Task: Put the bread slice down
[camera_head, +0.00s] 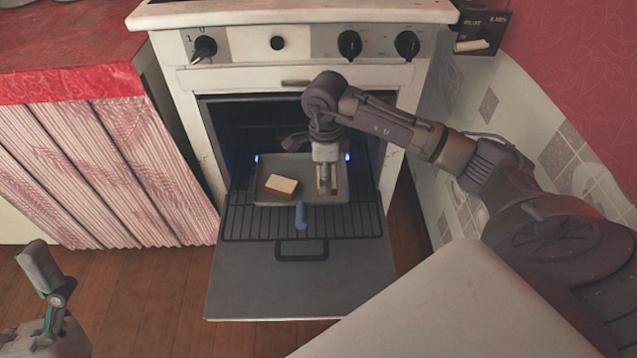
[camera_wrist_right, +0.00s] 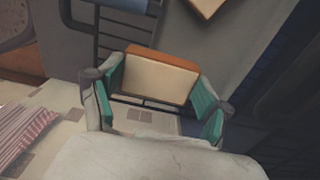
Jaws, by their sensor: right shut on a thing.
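My right gripper (camera_head: 325,188) is inside the open oven, over the right part of a grey tray (camera_head: 270,168). In the right wrist view its teal-padded fingers (camera_wrist_right: 160,95) are shut on a bread slice (camera_wrist_right: 157,80) with a pale face and brown crust. In the head view the gripper hides most of that slice. I cannot tell whether it touches the tray. Another bread slice (camera_head: 281,184) lies on the tray's left part. It also shows at the top of the right wrist view (camera_wrist_right: 208,6). My left gripper (camera_head: 42,268) is at the lower left, empty, its opening unclear.
The tray, with a blue handle (camera_head: 301,214), sits on the oven rack (camera_head: 345,222). The lowered oven door (camera_head: 300,290) extends in front and is clear. The stove's knobs (camera_head: 349,45) are above. A curtained counter (camera_head: 100,160) stands at left, a tiled wall (camera_head: 530,140) at right.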

